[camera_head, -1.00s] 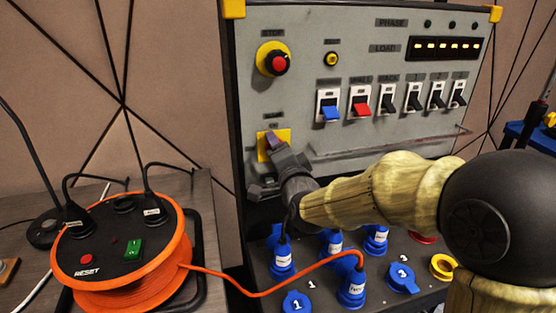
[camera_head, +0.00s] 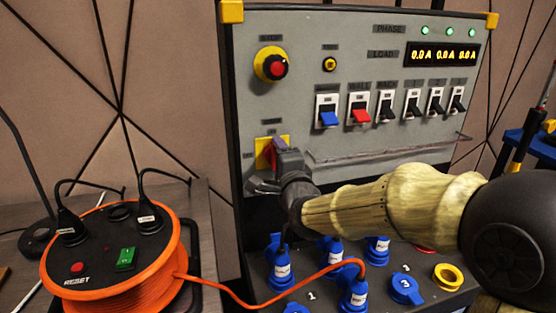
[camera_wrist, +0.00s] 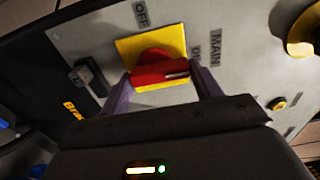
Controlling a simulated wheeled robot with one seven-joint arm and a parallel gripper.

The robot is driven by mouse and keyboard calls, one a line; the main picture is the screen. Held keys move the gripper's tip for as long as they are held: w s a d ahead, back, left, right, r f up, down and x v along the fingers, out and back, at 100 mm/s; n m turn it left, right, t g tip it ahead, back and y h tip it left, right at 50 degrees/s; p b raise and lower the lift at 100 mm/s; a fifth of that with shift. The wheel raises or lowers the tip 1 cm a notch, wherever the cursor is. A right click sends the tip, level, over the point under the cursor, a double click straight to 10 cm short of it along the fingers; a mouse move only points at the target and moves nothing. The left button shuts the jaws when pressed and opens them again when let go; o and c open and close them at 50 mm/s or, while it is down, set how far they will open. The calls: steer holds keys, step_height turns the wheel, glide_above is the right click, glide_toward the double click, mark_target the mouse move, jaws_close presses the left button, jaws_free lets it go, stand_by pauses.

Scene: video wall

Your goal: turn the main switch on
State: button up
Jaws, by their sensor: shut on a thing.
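The main switch is a red rotary handle (camera_wrist: 160,72) on a yellow plate (camera_wrist: 128,50), at the lower left of the grey panel. In the wrist view OFF and ON labels stand by the plate, with MAIN beside them. My gripper (camera_wrist: 165,85) is shut on the red handle, one finger on each side. In the head view my gripper (camera_head: 278,152) covers part of the yellow plate (camera_head: 262,150), and a sliver of the red handle shows. The three phase lamps (camera_head: 449,31) glow green and the load display (camera_head: 442,55) reads 0.0 A several times.
A red stop button (camera_head: 277,68) on a yellow base sits above the main switch. A row of breaker switches (camera_head: 361,110) lies to the right.

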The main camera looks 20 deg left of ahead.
steer(key=o, duration=1)
steer(key=shift+s+d, duration=0.1)
steer(key=v, duration=1.7)
steer(key=shift+s+p, duration=0.15)
steer(key=shift+p, duration=0.15)
